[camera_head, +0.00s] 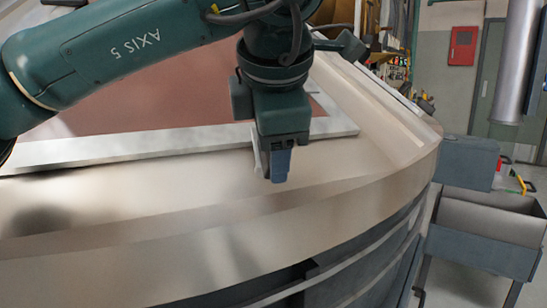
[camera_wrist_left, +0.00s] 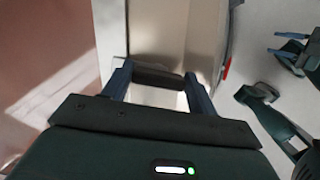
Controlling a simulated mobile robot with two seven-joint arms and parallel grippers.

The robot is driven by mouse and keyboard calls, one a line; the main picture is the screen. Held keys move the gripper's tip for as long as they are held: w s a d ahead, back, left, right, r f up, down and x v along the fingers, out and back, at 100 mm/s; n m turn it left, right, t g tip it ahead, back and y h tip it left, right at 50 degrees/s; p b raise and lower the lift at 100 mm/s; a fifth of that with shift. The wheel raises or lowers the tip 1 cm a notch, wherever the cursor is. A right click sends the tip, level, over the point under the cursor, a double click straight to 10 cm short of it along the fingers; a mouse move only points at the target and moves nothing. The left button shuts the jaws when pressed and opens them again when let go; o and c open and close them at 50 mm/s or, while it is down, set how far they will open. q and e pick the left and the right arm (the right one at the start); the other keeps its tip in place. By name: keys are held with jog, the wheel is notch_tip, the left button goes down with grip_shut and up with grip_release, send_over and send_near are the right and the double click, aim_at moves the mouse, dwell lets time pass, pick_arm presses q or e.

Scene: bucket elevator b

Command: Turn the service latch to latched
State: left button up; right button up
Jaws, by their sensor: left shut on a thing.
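My left gripper (camera_head: 274,166) points down at the pale rim of the large round machine in the head view. In the left wrist view, its two blue fingers (camera_wrist_left: 158,84) stand on either side of a short dark bar (camera_wrist_left: 158,76), shut on it. The bar looks like the handle of the service latch. In the head view the gripper hides it, and its latched or unlatched position cannot be told. My right gripper (camera_wrist_left: 273,43) shows only at the right of the left wrist view, with its blue fingers apart and nothing between them.
The machine's pale rim (camera_head: 130,222) curves across the front around a reddish panel (camera_head: 130,112) with a light frame (camera_head: 90,153). A grey metal bin (camera_head: 490,235) stands to the right. A red box (camera_head: 463,46) hangs on the far wall. Open floor shows at the right.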

pick_arm(q)
jog(key=shift+n+b, duration=0.55)
jog(key=shift+n, duration=0.35)
pick_arm(e)
jog(key=shift+w+a+f+n, duration=0.2)
jog(key=shift+a+f+n, duration=0.2)
jog(key=shift+f, duration=0.3)
jog(key=shift+d, duration=0.1)
pick_arm(q)
jog(key=o, duration=1)
jog(key=p+v, duration=0.2)
jog(key=v, duration=1.1)
jog(key=shift+s, duration=0.25)
pick_arm(e)
jog(key=r, duration=0.1)
jog(key=d+r+m, duration=0.1)
jog(key=shift+s+r, duration=0.2)
jog(key=shift+r, duration=0.15)
pick_arm(q)
jog(key=shift+f, duration=0.1)
pick_arm(e)
jog(key=shift+s, duration=0.1)
